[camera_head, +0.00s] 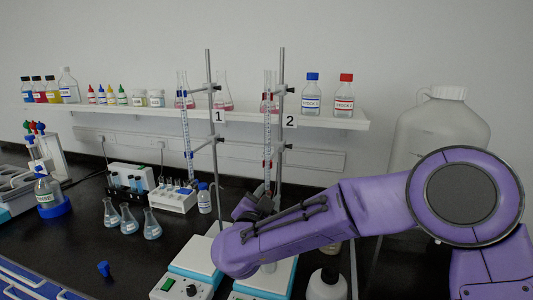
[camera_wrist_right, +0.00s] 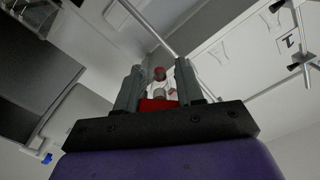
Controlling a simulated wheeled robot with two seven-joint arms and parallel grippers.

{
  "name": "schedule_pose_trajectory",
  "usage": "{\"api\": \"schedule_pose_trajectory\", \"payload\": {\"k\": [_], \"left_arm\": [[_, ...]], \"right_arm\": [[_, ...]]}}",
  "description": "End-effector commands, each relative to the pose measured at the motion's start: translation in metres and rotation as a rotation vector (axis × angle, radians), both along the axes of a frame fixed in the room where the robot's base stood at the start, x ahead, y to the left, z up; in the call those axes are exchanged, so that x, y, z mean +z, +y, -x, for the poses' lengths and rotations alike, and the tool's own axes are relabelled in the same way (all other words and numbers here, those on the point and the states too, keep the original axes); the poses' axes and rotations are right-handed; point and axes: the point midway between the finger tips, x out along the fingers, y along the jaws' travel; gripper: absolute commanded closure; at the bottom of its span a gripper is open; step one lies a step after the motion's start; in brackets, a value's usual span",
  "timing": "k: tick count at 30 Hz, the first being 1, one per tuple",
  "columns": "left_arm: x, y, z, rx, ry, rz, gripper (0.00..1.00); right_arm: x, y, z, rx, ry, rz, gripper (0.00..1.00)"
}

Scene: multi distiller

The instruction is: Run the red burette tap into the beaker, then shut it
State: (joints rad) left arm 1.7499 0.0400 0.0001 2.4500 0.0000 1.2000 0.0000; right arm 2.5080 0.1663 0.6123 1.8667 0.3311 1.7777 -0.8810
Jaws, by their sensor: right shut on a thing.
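The burette at stand 2 (camera_head: 267,130) is upright on its clamp, with red near its lower part. My right gripper (camera_head: 262,205) is at the lower end of this burette, partly hidden by my purple arm. In the right wrist view my right gripper (camera_wrist_right: 158,88) has its two fingers shut on a red piece, seemingly the red tap (camera_wrist_right: 158,104). Which way the tap is turned cannot be told. The beaker cannot be made out; my arm covers the area below the burette. My left gripper is not in view.
Another burette (camera_head: 186,130) with a blue tap hangs at stand 1. Balances (camera_head: 196,255) stand below the burettes. Small flasks (camera_head: 129,220) and a white rack (camera_head: 172,200) stand left. A shelf (camera_head: 240,117) with bottles runs behind. A large jug (camera_head: 440,125) is right.

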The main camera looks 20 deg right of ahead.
Motion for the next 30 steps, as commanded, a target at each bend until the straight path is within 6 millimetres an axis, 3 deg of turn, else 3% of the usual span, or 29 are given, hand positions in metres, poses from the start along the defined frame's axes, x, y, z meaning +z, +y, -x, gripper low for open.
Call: {"api": "schedule_pose_trajectory", "payload": {"k": [13, 23, 30], "left_arm": [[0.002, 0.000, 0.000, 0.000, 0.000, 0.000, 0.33], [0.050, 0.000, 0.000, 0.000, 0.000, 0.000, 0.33], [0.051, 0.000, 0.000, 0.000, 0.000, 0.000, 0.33]], "right_arm": [[0.001, -0.002, 0.000, -0.007, 0.001, 0.000, 0.91], [0.007, -0.001, 0.000, -0.004, 0.136, 0.200, 0.91], [0.000, -0.002, 0.000, -0.005, 0.168, 0.249, 0.91]]}}
